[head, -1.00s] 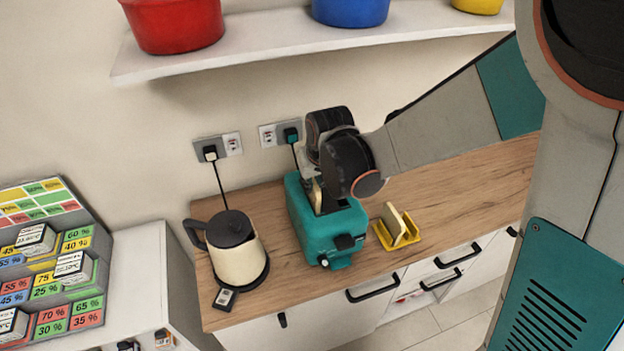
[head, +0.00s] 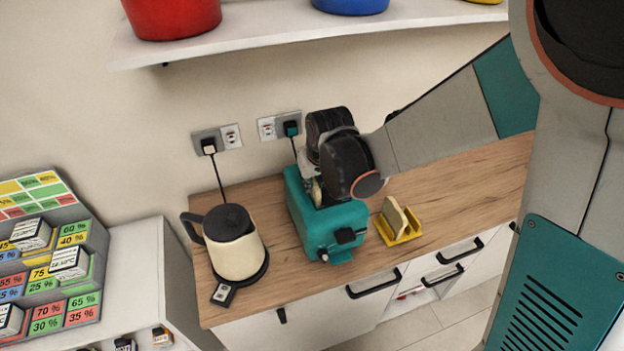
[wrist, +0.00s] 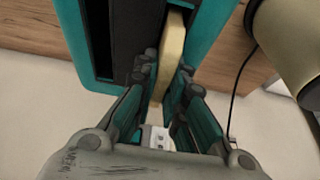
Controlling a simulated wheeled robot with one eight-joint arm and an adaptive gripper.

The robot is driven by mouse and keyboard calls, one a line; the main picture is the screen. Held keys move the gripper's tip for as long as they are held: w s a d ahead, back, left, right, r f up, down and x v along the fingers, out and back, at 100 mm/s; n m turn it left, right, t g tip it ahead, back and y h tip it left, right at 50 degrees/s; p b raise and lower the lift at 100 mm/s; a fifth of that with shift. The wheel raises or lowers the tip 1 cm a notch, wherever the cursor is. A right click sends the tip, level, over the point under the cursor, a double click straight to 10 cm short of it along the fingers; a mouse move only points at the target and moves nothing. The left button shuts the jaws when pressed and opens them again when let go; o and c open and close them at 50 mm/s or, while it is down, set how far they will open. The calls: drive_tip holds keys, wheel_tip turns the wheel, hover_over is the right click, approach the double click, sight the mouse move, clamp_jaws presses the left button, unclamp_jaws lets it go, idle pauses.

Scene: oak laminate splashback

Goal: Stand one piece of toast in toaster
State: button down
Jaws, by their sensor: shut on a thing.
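The teal toaster (head: 318,226) stands on the wooden counter and also fills the upper part of the wrist view (wrist: 212,30). My gripper (wrist: 167,80) is shut on a piece of toast (wrist: 173,45), seen edge-on between the fingers. The toast is upright and lined up with the toaster's right slot in the wrist view; how deep it sits in the slot I cannot tell. The other slot (wrist: 97,40) looks empty. In the head view my gripper (head: 314,185) is over the toaster, mostly hidden by my wrist. Another toast piece (head: 395,214) leans in the yellow rack (head: 411,232).
A cream kettle (head: 235,250) stands close left of the toaster, with a small dark device (head: 223,294) in front. Wall sockets (head: 278,127) with plugs and cords are behind. A shelf (head: 250,43) with bowls hangs above. The counter right of the rack is clear.

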drive_tip(key=c, duration=1.6)
unclamp_jaws()
drive_tip(key=shift+o, duration=0.2)
drive_tip(key=shift+r+p, duration=2.4)
drive_tip(key=shift+r, duration=1.15)
